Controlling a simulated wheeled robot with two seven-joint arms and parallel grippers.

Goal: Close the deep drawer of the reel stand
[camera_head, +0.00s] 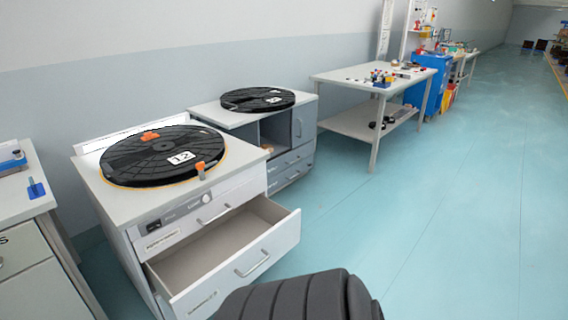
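The reel stand (125,210) is a white cabinet at the left, with a large black reel (163,155) marked 12 lying on its top. Its deep drawer (262,258) is pulled well out and looks empty inside, with a bar handle (252,264) on its front. The shallow drawer (213,203) above it is shut. A dark ribbed part, likely mine, covers the bottom middle of the view and hides a bit of the deep drawer's lower front. Neither of my grippers is in view.
A second grey cabinet (303,129) with a black reel (257,99) stands behind the stand. A workbench (350,119) with small parts is farther back. Another cabinet (30,262) is at the left edge. The teal floor (430,220) at the right is clear.

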